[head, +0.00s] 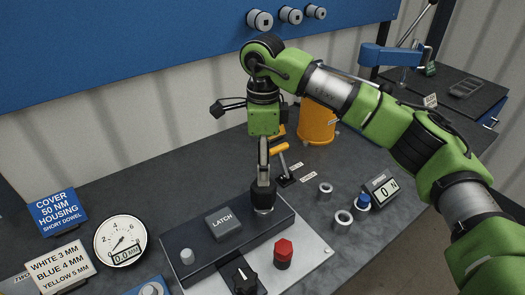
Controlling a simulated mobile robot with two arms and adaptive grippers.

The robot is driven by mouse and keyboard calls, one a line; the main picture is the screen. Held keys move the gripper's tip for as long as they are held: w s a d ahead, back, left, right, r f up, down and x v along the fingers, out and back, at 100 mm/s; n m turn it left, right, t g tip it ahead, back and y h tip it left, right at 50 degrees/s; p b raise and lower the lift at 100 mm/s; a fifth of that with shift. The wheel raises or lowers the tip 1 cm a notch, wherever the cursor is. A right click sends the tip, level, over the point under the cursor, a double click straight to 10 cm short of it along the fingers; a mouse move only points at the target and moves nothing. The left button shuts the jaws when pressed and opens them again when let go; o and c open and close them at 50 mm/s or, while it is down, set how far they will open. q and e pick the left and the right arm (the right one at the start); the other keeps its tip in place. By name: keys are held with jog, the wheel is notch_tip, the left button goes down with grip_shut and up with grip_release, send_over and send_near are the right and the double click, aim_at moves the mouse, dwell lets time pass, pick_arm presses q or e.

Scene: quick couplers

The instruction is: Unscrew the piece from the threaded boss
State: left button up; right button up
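My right arm comes in from the right and bends down at the middle. Its gripper (264,186) points straight down at the back right part of the dark block on the panel. Its fingers are seen edge-on, so I cannot tell whether they are closed. A short silvery round piece (263,209) shows directly under the dark fingertips, at the block's top. The fingertips hide its upper part, and any thread of a boss there is hidden. My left gripper is not in view.
The dark block (212,245) carries a LATCH plate (222,221). Near it are a red hex knob (283,253), a black dial (243,281) and a gauge (121,241). Loose rings (342,221) and a force display (381,188) stand right. An orange cylinder (317,122) stands behind.

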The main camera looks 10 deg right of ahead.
aim_at(263, 189)
notch_tip(263, 189, down, 9)
jog(key=shift+s+f+p, duration=0.1)
jog(key=shift+s+p, duration=0.05)
jog(key=shift+p, duration=1.1)
jog(key=shift+f, duration=0.8)
jog(key=shift+c, duration=0.5)
